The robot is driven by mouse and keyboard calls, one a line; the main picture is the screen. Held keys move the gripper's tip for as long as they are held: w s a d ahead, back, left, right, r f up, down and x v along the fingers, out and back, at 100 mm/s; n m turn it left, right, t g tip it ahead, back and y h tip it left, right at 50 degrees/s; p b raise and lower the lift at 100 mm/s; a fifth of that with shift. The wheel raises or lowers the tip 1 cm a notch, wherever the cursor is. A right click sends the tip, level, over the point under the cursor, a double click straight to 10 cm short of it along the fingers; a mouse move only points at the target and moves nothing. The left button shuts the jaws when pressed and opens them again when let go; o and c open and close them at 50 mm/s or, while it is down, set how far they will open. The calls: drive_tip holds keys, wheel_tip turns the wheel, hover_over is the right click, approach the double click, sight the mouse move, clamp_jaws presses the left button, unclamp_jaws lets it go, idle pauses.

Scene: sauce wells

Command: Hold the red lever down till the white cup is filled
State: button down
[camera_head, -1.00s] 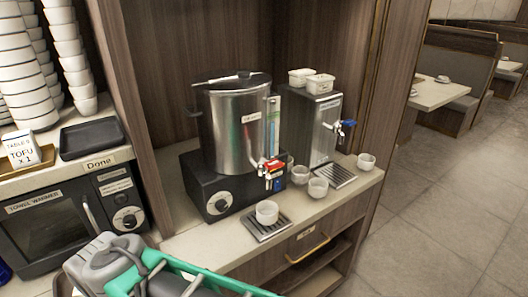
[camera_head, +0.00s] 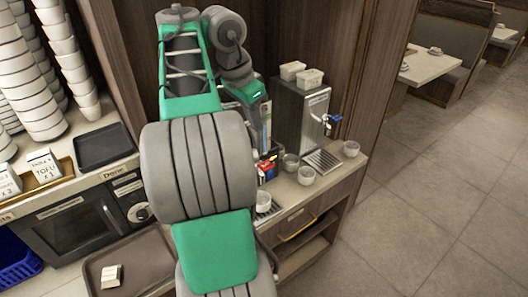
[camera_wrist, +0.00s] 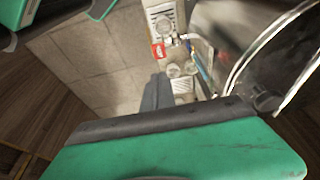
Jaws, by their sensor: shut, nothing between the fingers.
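The red lever (camera_head: 266,168) shows at the front of the steel urn, just right of my arm in the head view; it also shows in the wrist view (camera_wrist: 158,50). My arm hides most of the urn. The white cup (camera_head: 263,201) stands on the drip tray below the tap, partly hidden by my arm. The urn (camera_wrist: 255,50) fills the wrist view's right side.
A second dispenser (camera_head: 302,115) with a blue lever (camera_head: 332,119) stands to the right. Loose cups (camera_head: 306,175) stand on the counter beside its drip tray (camera_head: 322,161). Stacked bowls (camera_head: 62,45) and a towel warmer (camera_head: 80,225) are at the left. Open floor lies right.

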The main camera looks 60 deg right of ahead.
sight(267, 164)
drive_tip(key=shift+f, duration=0.1)
drive_tip(key=b+x, duration=0.2)
drive_tip(key=x, duration=0.2)
drive_tip(key=b+x, duration=0.3)
drive_tip(key=x, duration=0.2)
drive_tip(key=b+x, duration=0.3)
drive_tip(key=x, duration=0.1)
drive_tip(key=shift+w+a+f, duration=0.15)
drive_tip(key=shift+a+f, duration=0.1)
drive_tip(key=shift+f, duration=0.25)
drive_tip(key=shift+b, duration=0.45)
